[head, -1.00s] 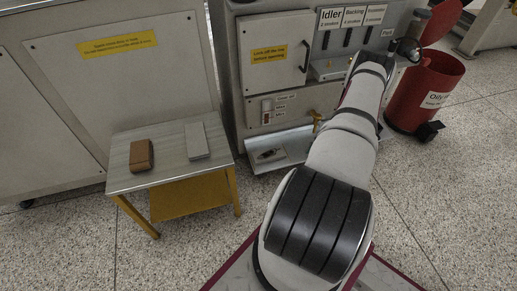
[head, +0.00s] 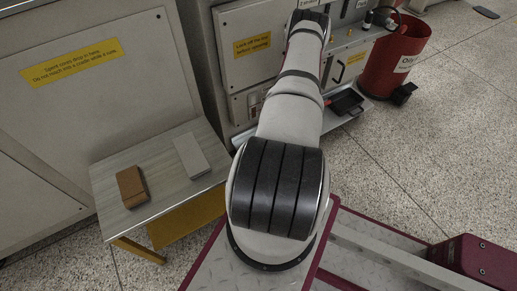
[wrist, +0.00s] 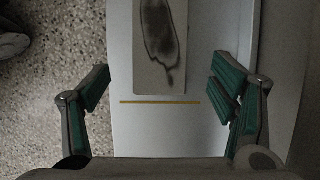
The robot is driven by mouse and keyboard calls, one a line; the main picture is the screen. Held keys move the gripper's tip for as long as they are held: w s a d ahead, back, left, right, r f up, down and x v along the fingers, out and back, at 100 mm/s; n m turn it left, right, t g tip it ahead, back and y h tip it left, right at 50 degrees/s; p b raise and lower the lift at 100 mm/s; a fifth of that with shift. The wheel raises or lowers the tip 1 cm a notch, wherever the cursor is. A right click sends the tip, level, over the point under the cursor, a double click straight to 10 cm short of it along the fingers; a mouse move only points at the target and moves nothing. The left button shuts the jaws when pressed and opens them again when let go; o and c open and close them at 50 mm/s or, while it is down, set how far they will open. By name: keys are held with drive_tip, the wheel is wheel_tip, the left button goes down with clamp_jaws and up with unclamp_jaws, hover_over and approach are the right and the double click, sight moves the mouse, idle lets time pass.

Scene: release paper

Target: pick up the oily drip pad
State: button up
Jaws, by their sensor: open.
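The drip pad (wrist: 160,45) is a pale flat sheet with a dark oily stain along its middle. It lies on a light tray (wrist: 125,125) in the wrist view, and its far end runs out of the picture. My gripper (wrist: 160,86) is open, with green-padded fingers spread to either side, wider than the pad. The pad's near edge lies a little beyond the line between the fingertips, and nothing is held. I cannot tell the height above it. In the head view my arm hides the pad, and I cannot make out the gripper.
A small table (head: 160,172) at left carries a brown block (head: 131,187) and a grey block (head: 190,155). The machine cabinet (head: 262,45) stands behind my arm. A red bin (head: 395,62) stands at right. A black item (head: 347,101) sits beside my arm.

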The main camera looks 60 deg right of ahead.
drive_tip(key=w+a, duration=0.1)
drive_tip(key=a, duration=0.1)
drive_tip(key=w+a+b, duration=0.1)
drive_tip(key=w+a, duration=0.2)
drive_tip(key=a, duration=0.2)
drive_tip(key=shift+w, duration=0.2)
drive_tip(key=b+x, duration=0.2)
drive_tip(key=x, duration=0.3)
drive_tip(key=shift+a+f+b, duration=0.1)
drive_tip(key=shift+b, duration=0.25)
drive_tip(key=c, duration=1)
